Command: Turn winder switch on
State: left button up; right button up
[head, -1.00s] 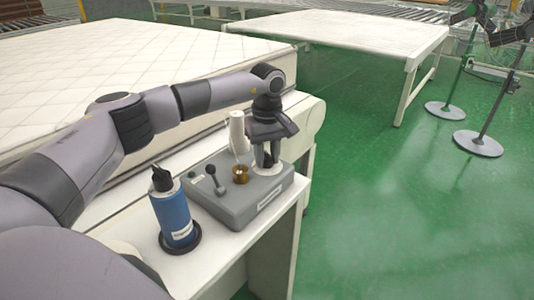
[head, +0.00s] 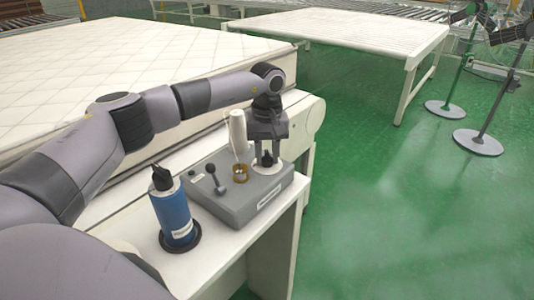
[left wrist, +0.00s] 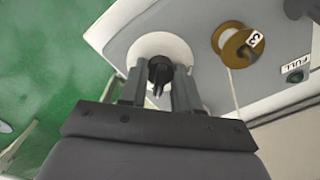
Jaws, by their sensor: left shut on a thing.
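The winder is a grey control box (head: 248,204) on a narrow white table. A black knob-like switch (left wrist: 160,71) sits on a white round plate (left wrist: 147,47) at one end of the box's top. My left gripper (head: 267,157) points down over this plate. In the left wrist view the two fingers (left wrist: 160,88) stand on either side of the black knob, shut on it. The knob is partly hidden by the fingers, and its exact angle is hard to read. My right gripper is not in view.
Beside the plate are a brass spool (head: 240,174), a white thread cone (head: 238,134) and a lever (head: 216,180). A "FULL" indicator (left wrist: 295,75) shows too. A blue bottle (head: 172,214) stands in front. A mattress (head: 130,70) lies behind.

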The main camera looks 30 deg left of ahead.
aim_at(267, 153)
pick_arm(q)
jog(key=o, duration=1.1)
jog(key=shift+c, duration=0.2)
notch_tip(267, 153, up, 7)
jog(key=shift+r+b, duration=0.15)
jog(key=shift+b, duration=0.3)
